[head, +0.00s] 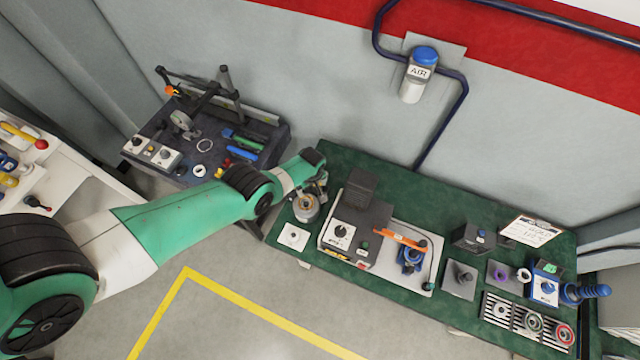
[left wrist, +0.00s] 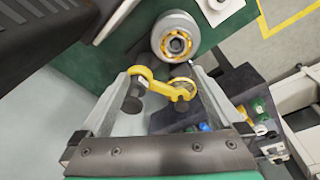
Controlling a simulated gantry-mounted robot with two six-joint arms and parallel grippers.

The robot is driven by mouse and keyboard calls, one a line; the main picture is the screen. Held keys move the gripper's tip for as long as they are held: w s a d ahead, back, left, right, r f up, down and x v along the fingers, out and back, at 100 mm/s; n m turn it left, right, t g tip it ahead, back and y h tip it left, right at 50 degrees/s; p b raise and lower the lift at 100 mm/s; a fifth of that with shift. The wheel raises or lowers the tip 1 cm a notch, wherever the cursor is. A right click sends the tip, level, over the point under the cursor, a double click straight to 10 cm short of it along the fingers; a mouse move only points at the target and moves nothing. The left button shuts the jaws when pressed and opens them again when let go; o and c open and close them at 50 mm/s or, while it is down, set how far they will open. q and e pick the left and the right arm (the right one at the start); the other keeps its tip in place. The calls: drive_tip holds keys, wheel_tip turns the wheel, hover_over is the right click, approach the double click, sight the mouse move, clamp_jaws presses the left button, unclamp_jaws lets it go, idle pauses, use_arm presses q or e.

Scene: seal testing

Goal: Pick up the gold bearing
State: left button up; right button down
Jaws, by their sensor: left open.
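In the head view the holder (head: 305,208) stands at the left end of the green bench, partly hidden by my gripper. My left gripper (head: 318,180) is just above and behind it. In the left wrist view my left gripper (left wrist: 168,90) has its fingers apart, with the bearing beyond the fingertips. My right gripper is not in view.
A grey control box (head: 355,225) stands just right of the holder. A white square plate (head: 293,237) lies in front of it. A dark bench (head: 180,185) with tools is to the left. A slotted rack (head: 527,320) with rings is at the far right.

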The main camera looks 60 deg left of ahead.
use_arm(q)
drive_tip(key=s, duration=0.2)
drive_tip(key=b, duration=0.7)
hover_over(306, 203)
drive_tip(key=d, duration=0.1)
drive_tip(key=shift+n+g, duration=0.3)
drive_tip(key=shift+g, duration=0.1)
wheel_tip(306, 203, down, 7)
drive_tip(key=shift+s+d, duration=0.15)
drive_tip(key=f+b, duration=0.1)
drive_tip(key=b, duration=0.1)
drive_tip(key=f+b, duration=0.2)
drive_tip(key=a+f+b, duration=0.1)
drive_tip(key=f+b, duration=0.1)
drive_tip(key=shift+f, duration=0.1)
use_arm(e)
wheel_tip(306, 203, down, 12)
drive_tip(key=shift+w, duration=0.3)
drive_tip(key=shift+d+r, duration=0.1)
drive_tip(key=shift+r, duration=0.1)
use_arm(q)
drive_tip(key=c, duration=1.5)
drive_tip(key=shift+o, duration=0.2)
drive_tip(key=shift+r+p, duration=0.3)
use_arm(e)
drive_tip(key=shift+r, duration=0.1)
